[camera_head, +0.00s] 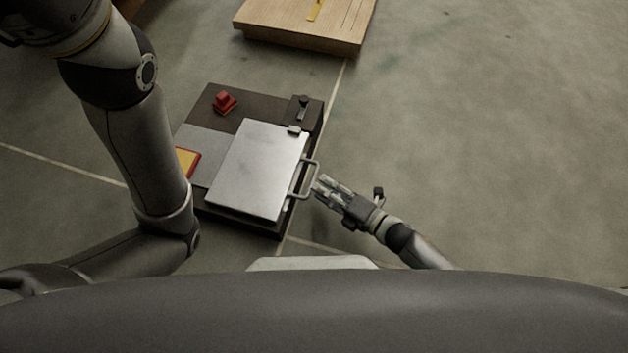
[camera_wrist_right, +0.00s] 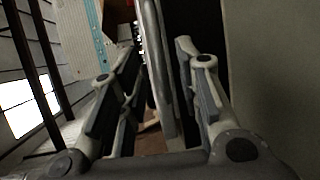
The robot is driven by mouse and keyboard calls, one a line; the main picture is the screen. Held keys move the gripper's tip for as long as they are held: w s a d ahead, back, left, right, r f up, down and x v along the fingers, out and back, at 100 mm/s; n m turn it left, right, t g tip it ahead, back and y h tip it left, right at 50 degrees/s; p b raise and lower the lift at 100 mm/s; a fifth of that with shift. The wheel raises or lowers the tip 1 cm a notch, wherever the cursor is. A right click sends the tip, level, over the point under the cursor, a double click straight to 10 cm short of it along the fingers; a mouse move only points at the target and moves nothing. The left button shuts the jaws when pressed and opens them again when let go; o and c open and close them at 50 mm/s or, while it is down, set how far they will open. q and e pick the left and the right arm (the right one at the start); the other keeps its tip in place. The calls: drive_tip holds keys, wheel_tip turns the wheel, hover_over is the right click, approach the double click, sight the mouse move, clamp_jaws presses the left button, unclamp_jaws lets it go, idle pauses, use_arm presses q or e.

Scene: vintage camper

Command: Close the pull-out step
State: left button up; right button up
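The pull-out step (camera_head: 257,170) is a flat silver plate on a dark brown base, with its right edge jutting beyond part of the base. A metal loop handle (camera_head: 306,180) sticks out from its right edge. My right gripper (camera_head: 319,188) is just right of the handle, its fingers pointing at it. In the right wrist view the gripper (camera_wrist_right: 154,46) has its fingers apart, with a pale grey bar (camera_wrist_right: 162,75) running between them. I cannot tell whether the fingers touch it. My left gripper is out of view; only the left arm shows.
A red object (camera_head: 224,101) and a small dark fitting (camera_head: 303,107) sit on the dark base (camera_head: 262,108). A yellow panel with a red border (camera_head: 187,161) is at its left. A wooden block (camera_head: 305,27) lies farther back. The floor right of the step is clear.

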drive_tip(key=v, duration=0.6)
drive_tip(key=shift+s+d, duration=0.2)
drive_tip(key=shift+d, duration=0.05)
drive_tip(key=shift+r, duration=0.1)
